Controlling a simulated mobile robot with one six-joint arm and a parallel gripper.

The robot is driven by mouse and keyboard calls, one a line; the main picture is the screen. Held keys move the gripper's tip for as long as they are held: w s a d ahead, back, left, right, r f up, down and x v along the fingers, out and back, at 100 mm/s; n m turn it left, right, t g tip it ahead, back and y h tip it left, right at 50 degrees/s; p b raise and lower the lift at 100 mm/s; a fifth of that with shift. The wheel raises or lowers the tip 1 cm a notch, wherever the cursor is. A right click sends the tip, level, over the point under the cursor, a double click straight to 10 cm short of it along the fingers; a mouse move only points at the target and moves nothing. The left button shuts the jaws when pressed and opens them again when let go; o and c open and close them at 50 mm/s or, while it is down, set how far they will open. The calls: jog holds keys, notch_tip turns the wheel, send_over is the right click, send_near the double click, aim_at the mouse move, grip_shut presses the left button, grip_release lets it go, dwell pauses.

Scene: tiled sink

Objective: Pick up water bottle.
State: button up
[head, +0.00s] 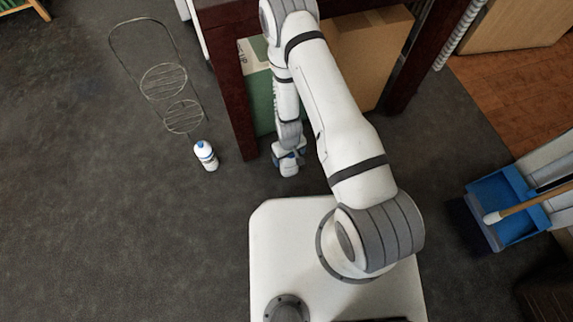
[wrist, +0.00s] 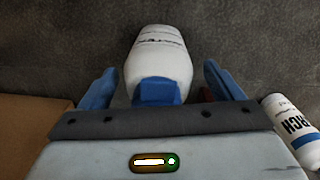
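My gripper (head: 290,153) is low over the floor, in front of the dark table. In the wrist view its two blue fingers (wrist: 162,88) are open. A white bottle-like thing with a blue end (wrist: 160,58) and dark print lies between and beyond the fingers, with a gap on both sides. Its white part also shows below my gripper in the head view (head: 289,171). A second white bottle with a blue cap (head: 206,155) is on the floor to the left. A white bottle with dark lettering (wrist: 295,125) shows at the right edge of the wrist view. I cannot tell which is the water bottle.
The dark-red table legs (head: 234,110) and a cardboard box (head: 365,55) are close behind my gripper. A wire rack (head: 164,82) lies at the left. A blue dustpan (head: 505,208) is at the right. The grey floor at lower left is clear.

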jog(key=c, duration=1.8)
jog(key=shift+o, duration=0.2)
